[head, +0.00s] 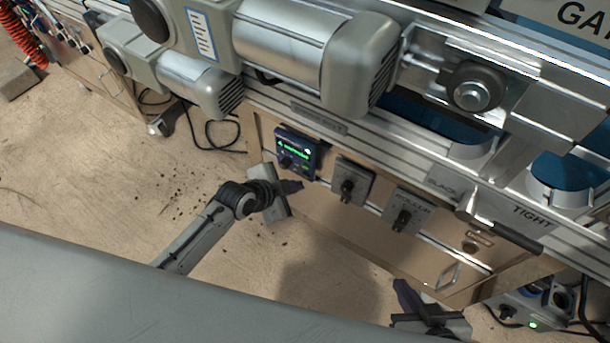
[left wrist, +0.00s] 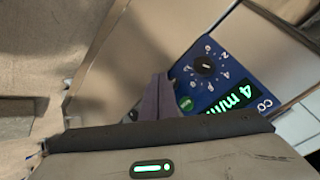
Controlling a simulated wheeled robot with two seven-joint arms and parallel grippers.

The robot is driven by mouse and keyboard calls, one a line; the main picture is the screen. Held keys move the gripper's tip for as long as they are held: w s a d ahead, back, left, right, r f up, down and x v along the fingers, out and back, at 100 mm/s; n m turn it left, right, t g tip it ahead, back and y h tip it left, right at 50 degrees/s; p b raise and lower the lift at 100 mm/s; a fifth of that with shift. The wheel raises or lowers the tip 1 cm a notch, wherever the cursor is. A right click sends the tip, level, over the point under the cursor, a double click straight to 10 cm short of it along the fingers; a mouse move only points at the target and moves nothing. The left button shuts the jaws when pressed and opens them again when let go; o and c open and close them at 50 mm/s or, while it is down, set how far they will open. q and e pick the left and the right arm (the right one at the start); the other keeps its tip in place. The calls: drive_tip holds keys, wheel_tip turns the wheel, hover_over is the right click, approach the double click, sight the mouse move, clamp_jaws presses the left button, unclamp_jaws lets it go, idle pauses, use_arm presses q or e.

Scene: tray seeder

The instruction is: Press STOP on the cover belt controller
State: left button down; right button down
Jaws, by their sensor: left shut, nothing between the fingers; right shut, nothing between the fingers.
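The cover belt controller (head: 297,147) is a small dark blue box with a lit green display, mounted on the machine's front panel. In the left wrist view the controller (left wrist: 248,78) shows a black dial, a green "4 m/min" display and a green button (left wrist: 187,103). No STOP button can be made out; the fingers cover part of the panel. My left gripper (head: 297,186) is shut and empty, just below the controller. Its fingers (left wrist: 160,92) appear close beside the green button; contact cannot be told. My right gripper (head: 403,288) is shut and empty, low in the head view.
Two grey switch boxes with black knobs, one plain (head: 354,178) and one labelled ROLLER (head: 408,209), sit right of the controller. Large motors (head: 285,45) overhang above. A black lever (head: 505,233) sticks out at the right. Open floor (head: 100,180) lies left.

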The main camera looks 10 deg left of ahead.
idle(0.5)
use_arm(q)
drive_tip(key=shift+w, duration=0.1)
drive_tip(key=shift+w+d, duration=0.15)
drive_tip(key=shift+w, duration=0.2)
drive_tip(key=shift+w+d, duration=0.15)
drive_tip(key=shift+w, duration=0.2)
idle(0.7)
drive_tip(key=shift+s, duration=0.1)
drive_tip(key=shift+s+a+p, duration=0.3)
drive_tip(key=shift+s+p, duration=0.25)
drive_tip(key=shift+s, duration=0.1)
drive_tip(key=shift+s, duration=0.1)
